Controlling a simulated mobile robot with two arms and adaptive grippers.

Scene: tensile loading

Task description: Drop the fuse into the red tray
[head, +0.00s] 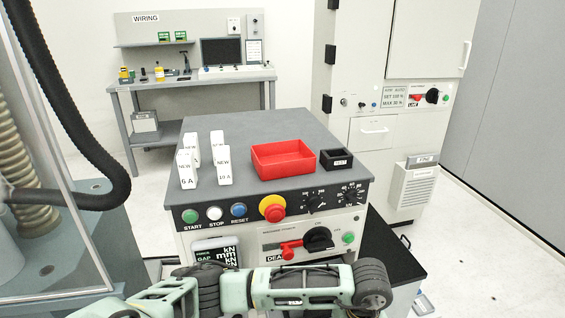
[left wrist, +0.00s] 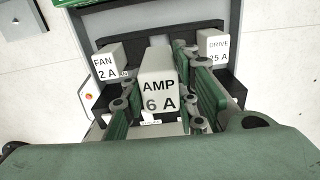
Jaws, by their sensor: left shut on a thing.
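In the left wrist view a pale fuse marked AMP 6 A (left wrist: 159,92) stands between the green fingers of my left gripper (left wrist: 157,80), which is shut on it. The fuse is between two others in a dark holder; its lower end is hidden, so I cannot tell whether it is still seated. The red tray (head: 283,173) lies on the grey top of the console in the head view and looks empty. Neither gripper shows in the head view; one of my arm's links crosses its bottom edge.
A FAN 2 A fuse (left wrist: 106,65) and a DRIVE 25 A fuse (left wrist: 214,46) flank the held one. White NEW fuses (head: 187,168) stand left of the tray, and a small black box (head: 336,160) stands right of it. Buttons line the console's (head: 240,135) front edge.

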